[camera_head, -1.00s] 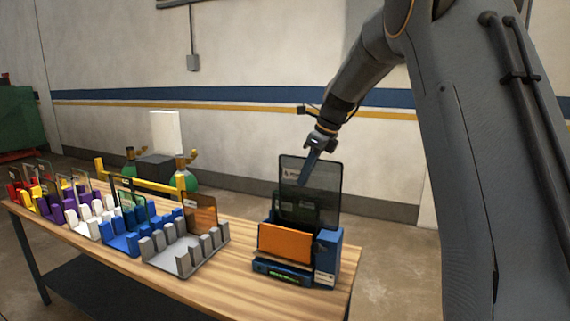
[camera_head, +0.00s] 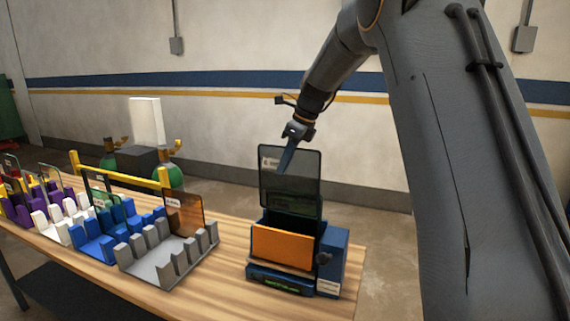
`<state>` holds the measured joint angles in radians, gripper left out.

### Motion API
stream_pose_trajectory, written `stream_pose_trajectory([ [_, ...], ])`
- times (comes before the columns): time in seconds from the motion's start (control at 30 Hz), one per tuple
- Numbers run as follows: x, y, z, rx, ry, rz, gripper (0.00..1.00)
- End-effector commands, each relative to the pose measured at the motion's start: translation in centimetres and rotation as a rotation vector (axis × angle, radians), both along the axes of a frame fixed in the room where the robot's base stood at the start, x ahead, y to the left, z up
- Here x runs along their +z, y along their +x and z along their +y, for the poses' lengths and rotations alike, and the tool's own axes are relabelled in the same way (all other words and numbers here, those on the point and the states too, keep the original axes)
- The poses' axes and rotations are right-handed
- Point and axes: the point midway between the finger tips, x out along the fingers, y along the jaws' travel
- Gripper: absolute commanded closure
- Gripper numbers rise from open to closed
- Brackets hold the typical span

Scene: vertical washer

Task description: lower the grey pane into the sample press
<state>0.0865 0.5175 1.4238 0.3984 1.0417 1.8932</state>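The grey pane (camera_head: 302,165) is a dark see-through sheet with a small white label near its top left. It stands upright above and behind the orange front plate of the sample press (camera_head: 333,265). The press is a blue box with an orange plate (camera_head: 282,245) and a small lit display at its front. My gripper (camera_head: 287,160) points down at the pane's upper part and appears shut on it. The pane's lower edge overlaps the dark inside of the press, so I cannot tell whether it has entered the slot.
A grey rack (camera_head: 170,258) holding a brown pane (camera_head: 184,212) stands left of the press. Blue (camera_head: 95,242), white and purple racks with panes continue leftward. A yellow bar (camera_head: 120,172) runs behind them. Bare wood separates the grey rack from the press.

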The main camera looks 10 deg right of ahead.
Motion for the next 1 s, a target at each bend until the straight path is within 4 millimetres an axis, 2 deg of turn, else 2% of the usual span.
stream_pose_trajectory([
  [1.0, -6.6, 0.0, -0.3, -0.005, 0.0, 0.0, 1.0],
])
